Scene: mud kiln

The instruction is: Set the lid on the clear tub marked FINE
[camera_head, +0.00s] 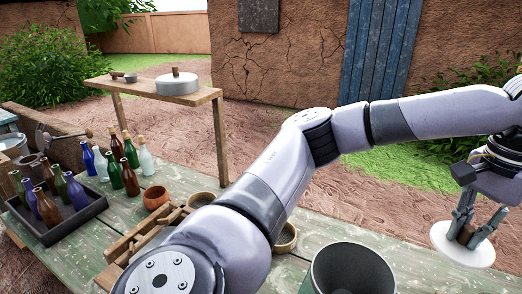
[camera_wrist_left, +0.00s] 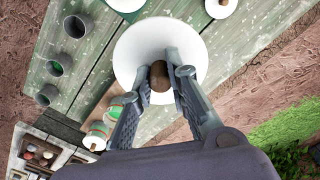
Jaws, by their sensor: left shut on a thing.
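The lid (camera_head: 455,257) is a white disc with a brown knob, at the right of the head view. My left gripper (camera_head: 466,228) is shut on the knob and holds the lid out over the ground, to the right of the green table. In the left wrist view the lid (camera_wrist_left: 135,58) lies across my left gripper (camera_wrist_left: 159,78), whose fingers pinch the brown knob from both sides. I cannot pick out a clear tub or read the word FINE in either view. My right gripper is not in view.
A grey-green open bucket (camera_head: 352,270) stands at the green table's (camera_head: 335,231) front. Several bottles (camera_head: 55,195) in a dark tray and bowls are farther left. A wooden bench (camera_head: 196,97) with a lidded pot stands behind. The wrist view shows several grey pots (camera_wrist_left: 60,65).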

